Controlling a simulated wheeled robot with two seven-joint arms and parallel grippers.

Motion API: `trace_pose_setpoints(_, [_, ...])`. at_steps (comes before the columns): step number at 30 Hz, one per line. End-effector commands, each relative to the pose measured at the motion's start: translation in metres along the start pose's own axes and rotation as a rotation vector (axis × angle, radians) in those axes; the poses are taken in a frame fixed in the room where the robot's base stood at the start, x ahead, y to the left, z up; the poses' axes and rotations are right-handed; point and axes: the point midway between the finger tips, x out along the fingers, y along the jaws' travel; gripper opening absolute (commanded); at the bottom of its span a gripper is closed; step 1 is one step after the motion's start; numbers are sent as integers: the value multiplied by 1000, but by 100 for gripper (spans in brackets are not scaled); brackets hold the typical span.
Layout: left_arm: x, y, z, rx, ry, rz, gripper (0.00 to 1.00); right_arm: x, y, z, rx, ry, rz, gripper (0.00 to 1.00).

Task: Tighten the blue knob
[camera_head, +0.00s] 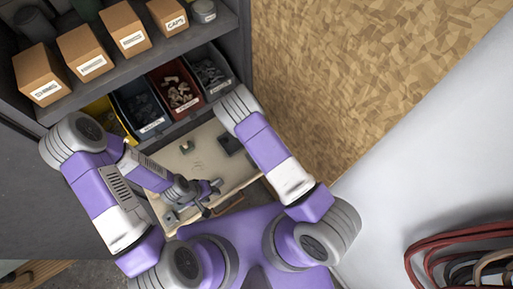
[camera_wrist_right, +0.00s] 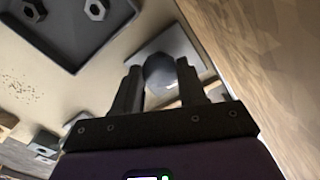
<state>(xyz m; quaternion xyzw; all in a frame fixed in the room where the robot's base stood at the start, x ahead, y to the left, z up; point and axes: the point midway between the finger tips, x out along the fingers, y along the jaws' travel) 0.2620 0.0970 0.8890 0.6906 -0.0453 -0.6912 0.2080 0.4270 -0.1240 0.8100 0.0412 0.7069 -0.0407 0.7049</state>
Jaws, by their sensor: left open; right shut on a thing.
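A dark, rounded knob (camera_wrist_right: 160,72), looking slate-blue in the shade, sits on a light grey square plate (camera_wrist_right: 184,52) in the right wrist view. My right gripper (camera_wrist_right: 159,82) has its two black fingers on either side of the knob and is shut on it. I cannot make out the knob or the right gripper in the head view. My left gripper (camera_head: 209,188) is open over the near left part of the workbench (camera_head: 172,160) and appears empty.
A dark tray (camera_wrist_right: 75,30) with hex nuts lies on the bench near the right gripper. Bins of parts (camera_head: 176,92) and cardboard boxes (camera_head: 83,52) fill the shelves behind. A chipboard wall (camera_head: 340,70) stands to the right. Red hoses (camera_head: 440,243) lie at lower right.

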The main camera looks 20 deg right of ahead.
Motion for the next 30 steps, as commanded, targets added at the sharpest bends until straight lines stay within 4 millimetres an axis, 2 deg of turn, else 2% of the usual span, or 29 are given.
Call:
trace_pose_setpoints(1, [0,0,0,0,0,0,43,-3,0,4,1,-10,0,11])
trace_pose_setpoints(2, [0,0,0,0,0,0,43,-3,0,4,1,-10,0,44])
trace_pose_setpoints(6, [0,0,0,0,0,0,43,-2,0,3,0,-7,0,66])
trace_pose_setpoints(17, [0,0,0,0,0,0,43,-6,0,2,-1,-5,0,67])
trace_pose_setpoints(27, [-4,2,0,0,0,0,43,-60,1,2,-1,-7,1,67])
trace_pose_setpoints(30, [-5,2,0,0,0,0,43,-71,0,2,-2,-7,0,67])
